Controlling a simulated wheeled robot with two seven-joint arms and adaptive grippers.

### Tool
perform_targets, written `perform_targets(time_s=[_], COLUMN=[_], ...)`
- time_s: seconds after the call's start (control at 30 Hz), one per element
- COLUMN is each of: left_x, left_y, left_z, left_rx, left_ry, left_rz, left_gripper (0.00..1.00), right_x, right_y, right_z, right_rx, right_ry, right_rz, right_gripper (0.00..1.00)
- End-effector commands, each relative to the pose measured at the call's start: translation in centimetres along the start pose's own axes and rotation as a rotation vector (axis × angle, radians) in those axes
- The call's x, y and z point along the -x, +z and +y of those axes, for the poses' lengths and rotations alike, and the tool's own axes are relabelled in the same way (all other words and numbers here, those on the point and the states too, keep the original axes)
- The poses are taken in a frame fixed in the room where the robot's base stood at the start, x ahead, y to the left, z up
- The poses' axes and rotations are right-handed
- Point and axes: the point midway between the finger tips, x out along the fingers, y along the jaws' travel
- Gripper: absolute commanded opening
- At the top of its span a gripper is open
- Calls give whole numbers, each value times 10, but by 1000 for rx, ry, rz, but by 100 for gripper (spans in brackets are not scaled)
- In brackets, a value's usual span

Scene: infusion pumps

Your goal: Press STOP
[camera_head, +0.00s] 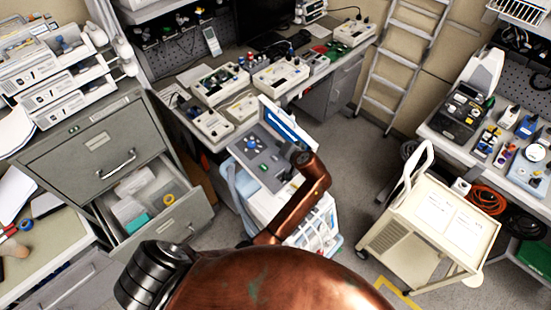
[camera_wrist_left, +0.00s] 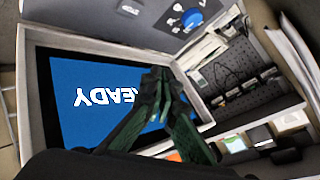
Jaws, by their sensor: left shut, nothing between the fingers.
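The pump (camera_head: 262,166) has a grey sloped panel with small round knobs and a blue screen (camera_head: 284,123) at its upper edge. In the left wrist view the blue screen (camera_wrist_left: 88,98) reads READY upside down. A small label (camera_wrist_left: 127,8) above it looks like STOP upside down, cut by the top edge. A round blue button (camera_wrist_left: 192,18) is to the right of it. My left gripper (camera_wrist_left: 158,75) is shut and empty, its tips in front of the screen. In the head view the left gripper (camera_head: 297,152) is over the panel's right side. My right gripper is not in view.
A bench (camera_head: 222,140) with several devices runs behind the pump. A grey cabinet (camera_head: 95,143) with an open drawer stands at left. A cream cart (camera_head: 440,225) and a ladder (camera_head: 405,60) are at right. Grey floor is free between pump and cart.

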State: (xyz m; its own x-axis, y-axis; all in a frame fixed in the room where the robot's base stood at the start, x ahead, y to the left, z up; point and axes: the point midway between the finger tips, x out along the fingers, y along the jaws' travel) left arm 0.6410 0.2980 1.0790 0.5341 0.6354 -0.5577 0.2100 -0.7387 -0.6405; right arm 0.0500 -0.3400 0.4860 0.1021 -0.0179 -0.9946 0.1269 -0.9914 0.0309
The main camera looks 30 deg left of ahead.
Motion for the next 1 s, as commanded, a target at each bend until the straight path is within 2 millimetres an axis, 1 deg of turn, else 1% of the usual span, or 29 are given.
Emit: perform_targets(time_s=[0.27,0.43,0.57,0.9,1.0], left_x=[-1,-7,-16,-48,-55], left_y=[1,6,13,37,41], left_z=[1,5,12,37,41], left_rx=[0,0,0,-1,0], left_ry=[1,1,1,2,2], left_rz=[0,-1,-1,-1,-2], left_gripper=[0,0,0,0,0], right_x=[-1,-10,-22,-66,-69], right_y=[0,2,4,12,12], right_z=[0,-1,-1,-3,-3], right_rx=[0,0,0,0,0], right_ry=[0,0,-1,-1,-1], right_rz=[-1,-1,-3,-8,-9], right_gripper=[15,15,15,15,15])
